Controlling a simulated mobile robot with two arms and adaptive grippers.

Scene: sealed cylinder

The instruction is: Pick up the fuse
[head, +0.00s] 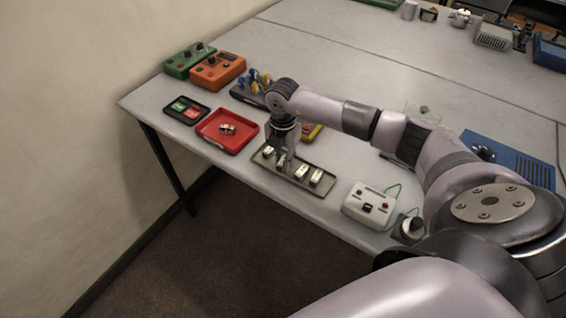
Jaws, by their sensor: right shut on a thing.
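A dark narrow tray (325,190) near the table's front edge holds a row of small white blocks that look like fuses. One fuse (267,152) sits at the left end, and two more fuses (301,173) stand to the right. My right gripper (282,160) points down into the row between them. It is shut on a fuse, which its fingers mostly hide; I cannot tell whether that fuse is clear of the tray. My left gripper is not in view.
A red tray (240,140) with a small metallic part lies left of the gripper. A white box (369,204) with buttons and green wires stands to the right. Orange (218,70) and green (189,60) boxes stand at the far left. The table's middle back is clear.

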